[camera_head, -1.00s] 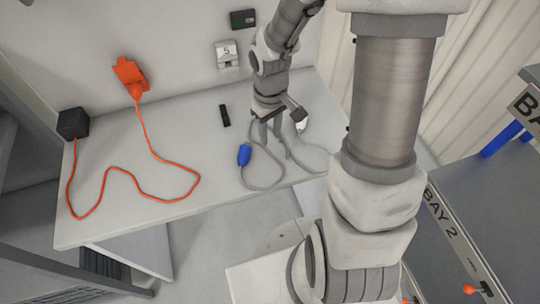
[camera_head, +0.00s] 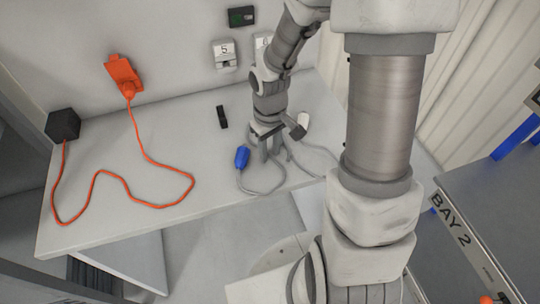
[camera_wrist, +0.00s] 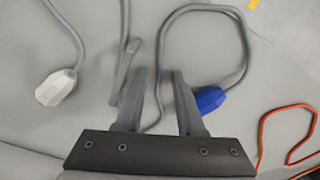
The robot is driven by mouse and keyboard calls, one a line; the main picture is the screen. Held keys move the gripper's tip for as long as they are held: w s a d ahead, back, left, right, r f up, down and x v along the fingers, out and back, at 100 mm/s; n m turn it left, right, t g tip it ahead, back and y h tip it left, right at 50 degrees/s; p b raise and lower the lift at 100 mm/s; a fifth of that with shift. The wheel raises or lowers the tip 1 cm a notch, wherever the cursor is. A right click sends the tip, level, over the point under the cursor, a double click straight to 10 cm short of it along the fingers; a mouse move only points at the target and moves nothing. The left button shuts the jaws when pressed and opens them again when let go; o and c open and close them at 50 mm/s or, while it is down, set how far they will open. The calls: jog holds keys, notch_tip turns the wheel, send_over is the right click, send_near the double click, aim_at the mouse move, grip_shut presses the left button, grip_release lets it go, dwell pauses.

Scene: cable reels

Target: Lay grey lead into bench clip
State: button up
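A grey lead (camera_head: 262,192) lies in a loop on the bench (camera_head: 110,225), with a blue plug (camera_head: 242,157) at one end. In the wrist view the lead (camera_wrist: 244,40) curves from the blue plug (camera_wrist: 210,98) round and down between my fingers. My gripper (camera_head: 268,154) is low over the bench, right of the blue plug. Its fingers (camera_wrist: 156,74) are apart, with the lead between them and not visibly pinched. A small black piece (camera_head: 222,116), perhaps the bench clip, stands behind and left of my gripper.
A white plug (camera_head: 302,119) on grey cable lies right of my gripper; it also shows in the wrist view (camera_wrist: 56,87). An orange cable (camera_head: 118,174) runs between a black box (camera_head: 63,125) and an orange wall fitting (camera_head: 123,76).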

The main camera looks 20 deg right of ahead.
jog(key=shift+f, duration=0.2)
grip_shut()
dwell(0.3)
jog(key=shift+r, duration=0.15)
jog(key=shift+r+p, duration=2.65)
jog(key=shift+r, duration=0.35)
